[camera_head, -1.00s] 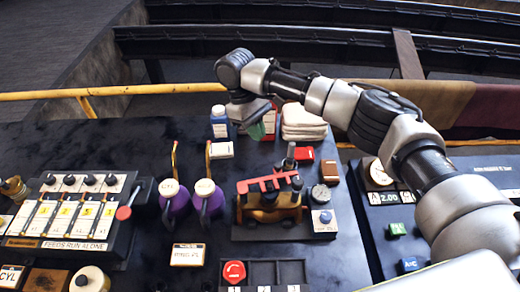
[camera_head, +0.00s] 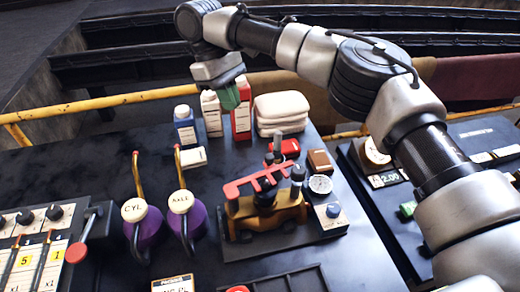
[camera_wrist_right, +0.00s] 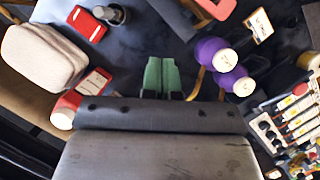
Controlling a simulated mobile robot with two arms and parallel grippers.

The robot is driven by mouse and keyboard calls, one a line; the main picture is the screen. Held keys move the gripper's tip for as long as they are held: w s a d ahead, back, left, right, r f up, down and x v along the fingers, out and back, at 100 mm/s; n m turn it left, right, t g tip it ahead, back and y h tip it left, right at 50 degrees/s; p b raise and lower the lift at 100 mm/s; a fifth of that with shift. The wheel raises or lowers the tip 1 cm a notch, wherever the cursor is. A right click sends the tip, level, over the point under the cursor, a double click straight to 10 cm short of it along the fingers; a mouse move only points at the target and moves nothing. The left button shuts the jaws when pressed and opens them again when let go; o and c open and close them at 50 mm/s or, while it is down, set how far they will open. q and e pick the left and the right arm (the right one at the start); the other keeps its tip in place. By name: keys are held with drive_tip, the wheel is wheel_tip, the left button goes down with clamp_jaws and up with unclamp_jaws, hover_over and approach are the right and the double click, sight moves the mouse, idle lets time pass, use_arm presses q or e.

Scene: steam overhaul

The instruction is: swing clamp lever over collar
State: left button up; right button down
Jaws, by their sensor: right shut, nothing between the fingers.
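A brass-coloured fixture (camera_head: 268,212) sits on a dark plate in the middle of the bench in the head view. A flat red lever (camera_head: 250,184) lies across its top, beside dark upright posts. I cannot tell which part is the collar. Part of a red piece (camera_wrist_right: 216,8), probably the lever, shows at the top edge there. My left gripper is out of view.
Two purple-based levers (camera_head: 186,218) stand left of the fixture. A blue bottle (camera_head: 185,126), a red bottle (camera_head: 241,122) and folded cloths (camera_head: 281,112) stand behind it. A gauge (camera_head: 320,184) is at its right. A yellow rail (camera_head: 150,96) runs along the back.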

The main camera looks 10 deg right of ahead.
sight(265, 163)
use_arm(q)
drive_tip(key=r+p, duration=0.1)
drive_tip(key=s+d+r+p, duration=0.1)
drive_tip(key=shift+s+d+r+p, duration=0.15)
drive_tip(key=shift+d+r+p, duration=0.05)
drive_tip(key=shift+p, duration=0.1)
use_arm(e)
drive_tip(key=s+d+f, duration=0.1)
drive_tip(key=s+f, duration=0.1)
drive_tip(key=f, duration=0.1)
drive_tip(key=s+d+f, duration=0.1)
drive_tip(key=d+f, duration=0.1)
drive_tip(key=f, duration=0.1)
drive_tip(key=s+d+f, duration=0.1)
drive_tip(key=s+f, duration=0.1)
drive_tip(key=shift+s+d+f, duration=0.35)
drive_tip(key=shift+d+f, duration=0.05)
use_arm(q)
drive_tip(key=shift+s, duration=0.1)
